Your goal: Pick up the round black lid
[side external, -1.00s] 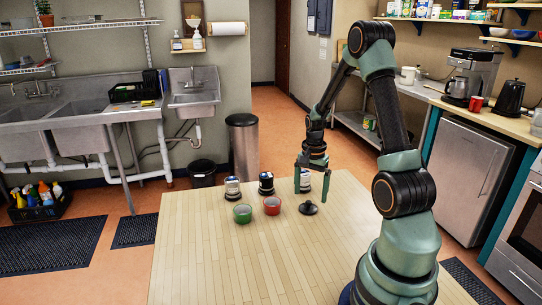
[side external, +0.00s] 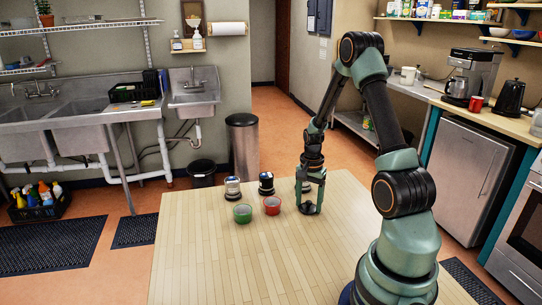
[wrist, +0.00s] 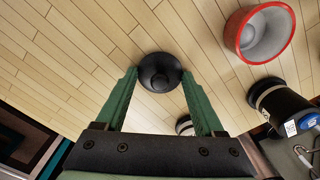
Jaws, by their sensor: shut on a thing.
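The round black lid (wrist: 159,66) with a central knob shows in the wrist view on the wooden table. My gripper (wrist: 160,74) has one green finger on each side of the lid and is shut on it.
A red cup (side external: 272,206) and a green cup (side external: 242,213) stand left of my gripper on the table (side external: 235,265). Black-and-white jars (side external: 232,188) (side external: 266,184) stand behind them, one partly hidden behind my gripper. The front of the table is clear.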

